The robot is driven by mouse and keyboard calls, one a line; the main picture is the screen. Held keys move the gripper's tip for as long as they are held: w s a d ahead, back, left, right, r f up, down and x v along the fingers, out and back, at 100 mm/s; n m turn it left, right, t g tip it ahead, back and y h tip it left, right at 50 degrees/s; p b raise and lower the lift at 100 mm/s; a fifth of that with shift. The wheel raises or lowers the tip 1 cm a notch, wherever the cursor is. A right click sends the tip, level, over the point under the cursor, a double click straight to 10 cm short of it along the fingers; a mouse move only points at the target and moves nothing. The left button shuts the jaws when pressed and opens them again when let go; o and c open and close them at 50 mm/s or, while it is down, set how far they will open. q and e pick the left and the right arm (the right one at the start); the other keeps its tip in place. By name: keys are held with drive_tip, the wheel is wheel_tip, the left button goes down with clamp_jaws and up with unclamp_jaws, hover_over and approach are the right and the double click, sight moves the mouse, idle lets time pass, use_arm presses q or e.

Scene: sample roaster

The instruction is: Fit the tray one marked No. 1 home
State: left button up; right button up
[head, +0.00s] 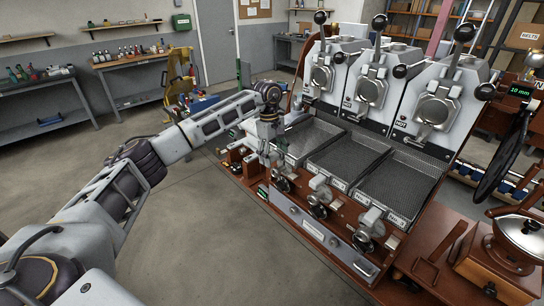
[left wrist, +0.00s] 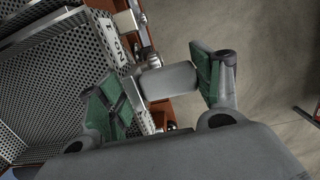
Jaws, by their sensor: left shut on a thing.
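The perforated tray marked No. 1 (head: 308,143) is the leftmost of three trays under the roaster fronts. In the left wrist view its mesh and No. 1 plate (left wrist: 113,42) show at the upper left. My left gripper (head: 268,153) is at the front end of this tray. In the left wrist view its green-padded fingers (left wrist: 163,88) stand on both sides of the tray's grey cylindrical handle (left wrist: 166,81), shut on it. The gripper and arm hide part of the tray's front in the head view. Whether the tray is fully seated I cannot tell. My right gripper is not in view.
Two more mesh trays, the middle one (head: 348,160) and the right one (head: 402,188), lie alongside. A wooden grinder (head: 500,265) stands at the right. The floor (head: 220,235) left of the machine is clear.

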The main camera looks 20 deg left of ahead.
use_arm(q)
drive_tip(key=shift+w+d, duration=0.3)
drive_tip(key=shift+w, duration=0.35)
drive_tip(key=shift+w+d, duration=0.3)
drive_tip(key=shift+w, duration=0.4)
drive_tip(key=o, duration=1.4)
drive_tip(key=shift+w+a+r, duration=0.1)
drive_tip(key=shift+a+r, duration=0.15)
drive_tip(key=shift+r, duration=1.75)
drive_tip(key=shift+s+a+r, duration=0.1)
drive_tip(key=shift+a+r, duration=0.1)
drive_tip(key=shift+r, duration=1.8)
drive_tip(key=shift+w+a+r, duration=0.1)
drive_tip(key=shift+a+r, duration=0.15)
drive_tip(key=shift+r, duration=1.75)
drive_tip(key=shift+f, duration=0.1)
